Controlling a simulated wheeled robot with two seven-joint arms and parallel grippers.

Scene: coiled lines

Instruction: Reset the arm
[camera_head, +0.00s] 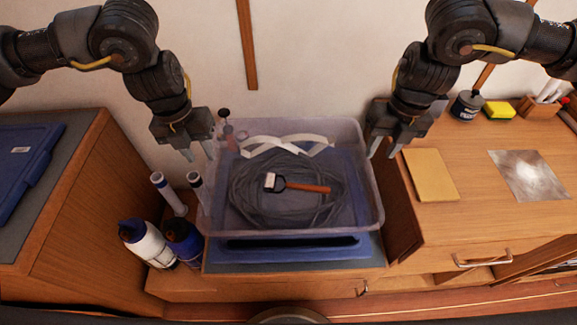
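My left gripper (199,154) hangs at the left edge of a clear plastic bin, fingers pointing down and apart, with nothing between them. My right gripper (383,153) hangs at the bin's right edge, also open and empty. The bin (372,205) stands on a blue lid or box between two wooden cabinets. In it lies a coil of dark grey line (245,197), with a brush or scraper (305,187) with an orange-brown handle on top. A white strap or line (285,141) lies in loops at the back of the bin.
Bottles (150,246) and upright tubes (168,192) stand left of the bin. The right cabinet top holds a tan pad (430,175), a grey-white sheet (528,175), a dark jar (466,106) and a yellow sponge (499,111). A blue lid (25,165) lies at far left.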

